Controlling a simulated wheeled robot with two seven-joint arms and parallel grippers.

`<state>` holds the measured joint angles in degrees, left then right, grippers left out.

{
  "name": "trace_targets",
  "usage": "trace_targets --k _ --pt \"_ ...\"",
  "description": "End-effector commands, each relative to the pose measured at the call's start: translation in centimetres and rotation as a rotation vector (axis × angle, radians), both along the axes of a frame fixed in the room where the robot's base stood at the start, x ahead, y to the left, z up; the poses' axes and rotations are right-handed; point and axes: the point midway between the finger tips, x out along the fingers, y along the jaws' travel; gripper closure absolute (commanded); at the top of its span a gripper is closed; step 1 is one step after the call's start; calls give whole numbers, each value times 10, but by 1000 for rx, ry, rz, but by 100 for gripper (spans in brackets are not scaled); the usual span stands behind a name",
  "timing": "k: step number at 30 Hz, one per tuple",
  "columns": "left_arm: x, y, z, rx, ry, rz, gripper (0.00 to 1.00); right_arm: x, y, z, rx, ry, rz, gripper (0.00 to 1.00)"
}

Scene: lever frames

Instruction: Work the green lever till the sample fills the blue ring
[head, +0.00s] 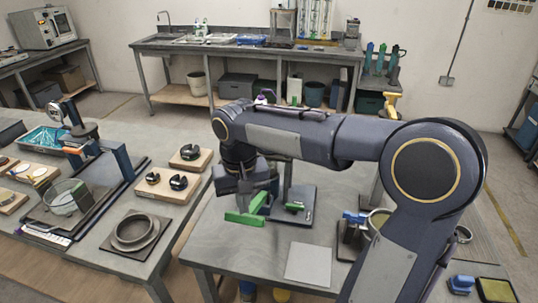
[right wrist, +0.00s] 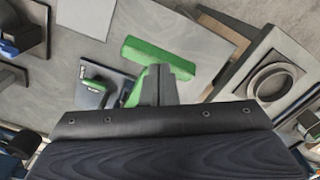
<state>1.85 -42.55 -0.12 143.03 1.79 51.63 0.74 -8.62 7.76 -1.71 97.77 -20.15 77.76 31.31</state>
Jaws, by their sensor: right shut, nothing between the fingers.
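The green lever (head: 244,217) shows as a bright green bar at the near-left of the right-hand table, beside a dark base plate (head: 300,218). The bar also shows in the right wrist view (right wrist: 158,57), just beyond the fingertips. A smaller green part (head: 294,207) stands on the plate. My right gripper (head: 246,200) is shut and empty, close against the bar; I cannot tell whether it touches. Its dark fingers show in the right wrist view (right wrist: 158,84). The blue ring and the sample cannot be made out; my arm hides part of the frame. My left gripper is out of view.
A grey square sheet (head: 309,263) lies flat on the table. A blue-handled device (head: 354,217) stands to its right, partly behind my arm. A left table holds a round dish on a plate (head: 136,232) and wooden blocks with black clamps (head: 172,183). A floor gap separates the tables.

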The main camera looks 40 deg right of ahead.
Motion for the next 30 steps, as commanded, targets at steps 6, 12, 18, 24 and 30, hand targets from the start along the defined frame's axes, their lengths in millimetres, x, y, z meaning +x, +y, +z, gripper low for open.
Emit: trace_targets --k 6,12,18,24,30 --pt "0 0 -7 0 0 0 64 -1 1 -8 0 0 0 100" --pt "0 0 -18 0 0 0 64 -2 2 -23 0 0 1 100" --pt "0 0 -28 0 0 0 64 -3 3 -37 -1 0 0 100" --pt "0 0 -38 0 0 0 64 -5 5 -51 -1 -1 -1 100" --pt "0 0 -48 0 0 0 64 -6 7 -65 -1 0 -1 100"
